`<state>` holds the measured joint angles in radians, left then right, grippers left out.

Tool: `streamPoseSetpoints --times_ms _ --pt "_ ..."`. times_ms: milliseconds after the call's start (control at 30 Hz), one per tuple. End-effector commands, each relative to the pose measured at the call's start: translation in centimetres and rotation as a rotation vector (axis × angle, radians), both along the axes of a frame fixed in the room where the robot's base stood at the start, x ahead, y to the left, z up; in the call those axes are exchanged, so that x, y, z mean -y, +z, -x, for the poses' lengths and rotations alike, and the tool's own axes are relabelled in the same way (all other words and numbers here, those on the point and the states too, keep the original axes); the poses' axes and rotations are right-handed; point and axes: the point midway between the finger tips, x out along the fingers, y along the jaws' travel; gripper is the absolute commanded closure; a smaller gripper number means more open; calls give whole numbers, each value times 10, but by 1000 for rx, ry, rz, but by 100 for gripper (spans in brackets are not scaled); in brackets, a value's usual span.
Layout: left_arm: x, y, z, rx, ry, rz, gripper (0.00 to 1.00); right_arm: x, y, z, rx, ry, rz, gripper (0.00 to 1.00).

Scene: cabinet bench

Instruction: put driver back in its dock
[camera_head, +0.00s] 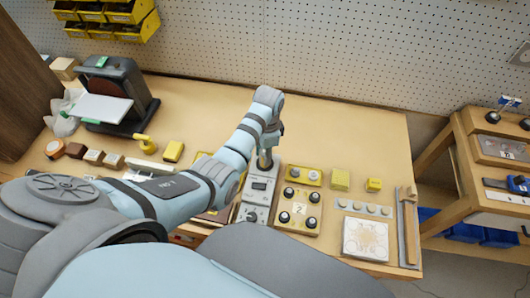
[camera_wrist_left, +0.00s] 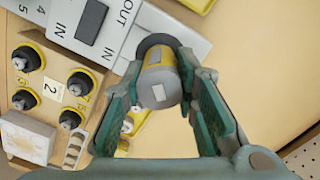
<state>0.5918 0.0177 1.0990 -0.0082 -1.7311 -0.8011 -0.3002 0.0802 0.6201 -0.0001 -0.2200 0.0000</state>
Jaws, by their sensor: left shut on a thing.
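My left gripper (camera_head: 266,152) is over the far end of a pale grey dock (camera_head: 259,186) on the bench. In the left wrist view the gripper (camera_wrist_left: 161,66) is shut on the driver (camera_wrist_left: 159,88), a stubby grey and yellow cylinder with a small white label. The driver's far end is at a dark round ring at the corner of the dock (camera_wrist_left: 123,18), which carries IN and OUT lettering and a dark window. I cannot tell whether the driver is inside the ring or just above it. My right gripper is not in view.
Yellow panels with black knobs (camera_head: 299,209) stand right of the dock, with yellow blocks (camera_head: 340,179) beyond. A patterned pale tile (camera_head: 366,239) lies near the front right. A grey machine (camera_head: 117,91) stands at the back left. The bench behind the gripper is clear.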

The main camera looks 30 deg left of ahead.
Motion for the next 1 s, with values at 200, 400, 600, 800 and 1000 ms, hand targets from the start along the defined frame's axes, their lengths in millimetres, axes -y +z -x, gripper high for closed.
streamPoseSetpoints --times_ms 200,400,600,800,1000 --pt "0 0 0 0 0 0 100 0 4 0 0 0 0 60" --pt "0 -2 0 0 0 0 100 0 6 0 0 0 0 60" --pt "0 -3 0 1 0 1 100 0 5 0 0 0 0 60" --pt "0 -3 0 0 0 0 52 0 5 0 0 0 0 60" --pt "0 -3 0 0 0 0 50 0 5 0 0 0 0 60"
